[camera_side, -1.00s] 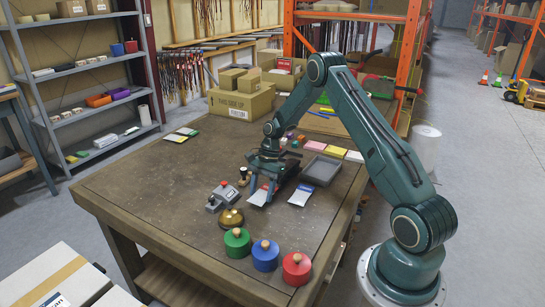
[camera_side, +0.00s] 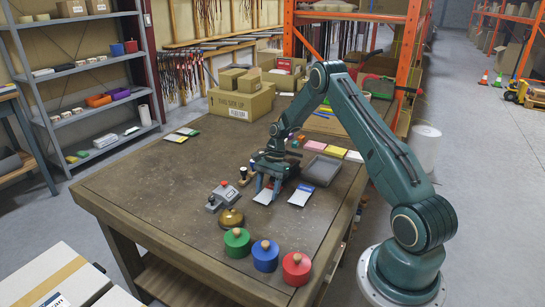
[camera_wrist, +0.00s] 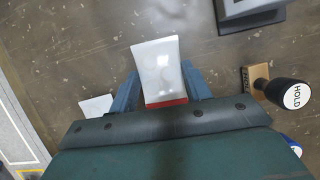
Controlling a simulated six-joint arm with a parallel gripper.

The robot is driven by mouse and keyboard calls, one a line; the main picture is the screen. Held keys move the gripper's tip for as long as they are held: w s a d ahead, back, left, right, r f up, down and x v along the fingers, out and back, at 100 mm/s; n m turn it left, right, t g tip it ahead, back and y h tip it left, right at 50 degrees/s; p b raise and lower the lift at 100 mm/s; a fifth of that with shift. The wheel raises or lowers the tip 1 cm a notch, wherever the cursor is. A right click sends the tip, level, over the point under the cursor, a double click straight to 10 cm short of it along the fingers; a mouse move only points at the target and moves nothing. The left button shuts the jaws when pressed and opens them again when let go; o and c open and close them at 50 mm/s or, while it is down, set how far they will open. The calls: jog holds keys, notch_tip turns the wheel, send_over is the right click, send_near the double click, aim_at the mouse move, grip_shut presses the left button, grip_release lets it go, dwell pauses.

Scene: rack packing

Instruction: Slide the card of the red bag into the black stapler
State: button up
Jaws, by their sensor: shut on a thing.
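My gripper (camera_side: 268,184) is shut on a white bag (camera_side: 264,196) low over the front right part of the bench. In the wrist view the bag (camera_wrist: 158,65) lies between my two blue fingers (camera_wrist: 160,88), with its red card (camera_wrist: 166,103) at the end closest to the gripper body.
A second bag with a blue card (camera_side: 300,198) lies to the right. Left are stamps (camera_side: 243,173), a grey box with a red button (camera_side: 222,196) and a brass bell (camera_side: 231,219). A grey tray (camera_side: 322,170) is behind. The bench's left half is mostly clear.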

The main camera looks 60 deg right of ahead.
jog(key=shift+d, duration=0.7)
jog(key=o, duration=1)
jog(key=shift+o, duration=0.2)
jog(key=v, duration=1.3)
jog(key=shift+d+r, duration=0.25)
jog(key=shift+r, duration=0.05)
jog(key=shift+a+r, duration=0.1)
